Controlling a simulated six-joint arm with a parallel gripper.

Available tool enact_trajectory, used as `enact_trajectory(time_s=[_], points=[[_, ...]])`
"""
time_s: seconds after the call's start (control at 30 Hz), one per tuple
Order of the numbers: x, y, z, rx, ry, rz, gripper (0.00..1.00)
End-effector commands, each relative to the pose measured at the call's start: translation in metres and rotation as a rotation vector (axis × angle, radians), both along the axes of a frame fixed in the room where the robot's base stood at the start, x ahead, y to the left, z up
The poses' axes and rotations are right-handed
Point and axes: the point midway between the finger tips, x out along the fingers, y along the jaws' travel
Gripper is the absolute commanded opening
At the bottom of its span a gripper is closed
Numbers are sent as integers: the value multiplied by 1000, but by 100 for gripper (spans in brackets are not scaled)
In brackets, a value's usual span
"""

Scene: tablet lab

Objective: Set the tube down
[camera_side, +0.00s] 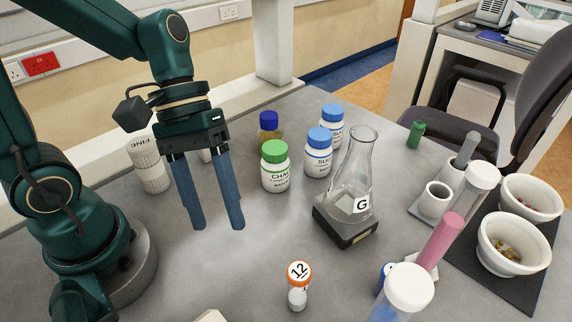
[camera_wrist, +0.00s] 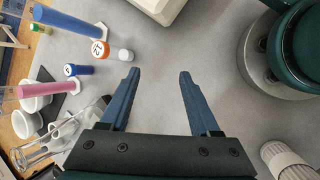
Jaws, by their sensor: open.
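My gripper (camera_side: 218,228) is open and empty, pointing down over the bare bench; it also shows in the wrist view (camera_wrist: 157,72), with a clear gap between its blue fingers. No tube is between them. Tall clear cylinders stand to the right: one with pink contents (camera_side: 440,240) and one with blue contents, white-looking at its top (camera_side: 408,288). The wrist view shows the pink one (camera_wrist: 48,89) and the blue one (camera_wrist: 70,20) too. A small vial with an orange cap marked 12 (camera_side: 299,273) stands upright on the bench. I cannot tell which of these is the tube.
A flask marked G (camera_side: 356,185) stands on a dark block. Jars with green (camera_side: 275,170) and blue (camera_side: 319,155) caps stand behind. A white jar (camera_side: 148,165) stands behind my gripper. Bowls (camera_side: 513,243) sit far right. The front-centre bench is mostly clear.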

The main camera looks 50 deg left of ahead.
Motion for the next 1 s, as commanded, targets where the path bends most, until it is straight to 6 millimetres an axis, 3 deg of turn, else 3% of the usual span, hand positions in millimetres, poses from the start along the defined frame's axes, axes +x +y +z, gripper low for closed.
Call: enact_trajectory(time_s=[0.2,0.43,0.6,1.0], points=[[0,35,21,266,-388,-220,63],[7,64,45,490,-679,-346,63],[9,72,53,555,-757,-375,63],[9,73,53,559,-760,-377,63]])
